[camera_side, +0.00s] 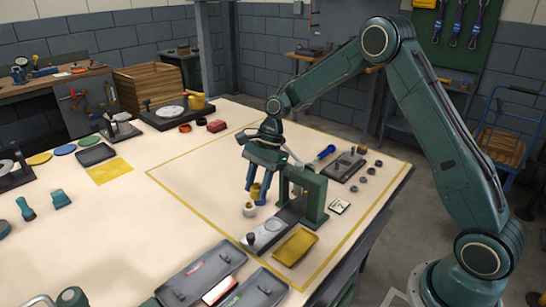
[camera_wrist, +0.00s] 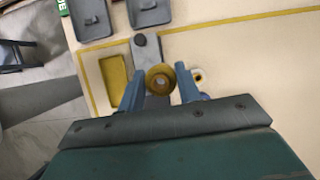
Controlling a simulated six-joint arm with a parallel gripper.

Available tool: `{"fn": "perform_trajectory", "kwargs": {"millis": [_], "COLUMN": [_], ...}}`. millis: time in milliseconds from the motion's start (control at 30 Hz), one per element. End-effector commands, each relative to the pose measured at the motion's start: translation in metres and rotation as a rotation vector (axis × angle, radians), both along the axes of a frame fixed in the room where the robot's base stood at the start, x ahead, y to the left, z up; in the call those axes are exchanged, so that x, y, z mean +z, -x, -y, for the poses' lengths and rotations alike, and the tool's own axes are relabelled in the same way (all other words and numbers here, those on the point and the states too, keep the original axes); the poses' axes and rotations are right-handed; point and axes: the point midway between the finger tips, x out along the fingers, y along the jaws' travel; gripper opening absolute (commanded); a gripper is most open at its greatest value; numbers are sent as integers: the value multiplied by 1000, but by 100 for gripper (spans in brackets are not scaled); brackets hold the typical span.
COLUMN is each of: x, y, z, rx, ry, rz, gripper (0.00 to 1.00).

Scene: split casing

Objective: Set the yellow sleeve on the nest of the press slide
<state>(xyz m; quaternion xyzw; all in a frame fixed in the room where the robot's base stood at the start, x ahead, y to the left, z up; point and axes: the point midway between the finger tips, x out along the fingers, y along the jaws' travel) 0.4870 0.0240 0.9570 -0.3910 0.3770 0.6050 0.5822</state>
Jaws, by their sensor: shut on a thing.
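The yellow sleeve (camera_wrist: 160,69) is a short ring with a dark bore, held between the two fingertips of my gripper (camera_wrist: 159,82) in the wrist view. In the side view my gripper (camera_side: 257,192) points down, with the sleeve (camera_side: 256,190) between its fingers above table height. The press (camera_side: 315,197) is a green frame just right of my gripper. Its grey slide (camera_side: 268,233) reaches out toward the front left, with a dark knob (camera_side: 250,238) at its end. A pale round spot on the slide looks like the nest (camera_side: 273,225). In the wrist view the sleeve covers part of the slide.
A small white cup-like part (camera_side: 250,210) stands below my fingers, left of the slide. A yellow tray (camera_side: 295,247) lies in front of the press. Grey trays (camera_side: 200,270) lie at the front edge. A grey fixture (camera_side: 345,167) and small round parts are behind. The mat's left side is clear.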

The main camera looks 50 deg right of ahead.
Motion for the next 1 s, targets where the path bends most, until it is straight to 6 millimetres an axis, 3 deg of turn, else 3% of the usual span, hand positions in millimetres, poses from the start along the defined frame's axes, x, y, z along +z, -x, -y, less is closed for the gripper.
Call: {"fn": "perform_trajectory", "kwargs": {"millis": [333,1000], "x": [-25,-39], "y": [34,37], "z": [19,20], "rx": [9,12], "ry": [27,30], "rz": [3,2], "gripper": [5,5]}}
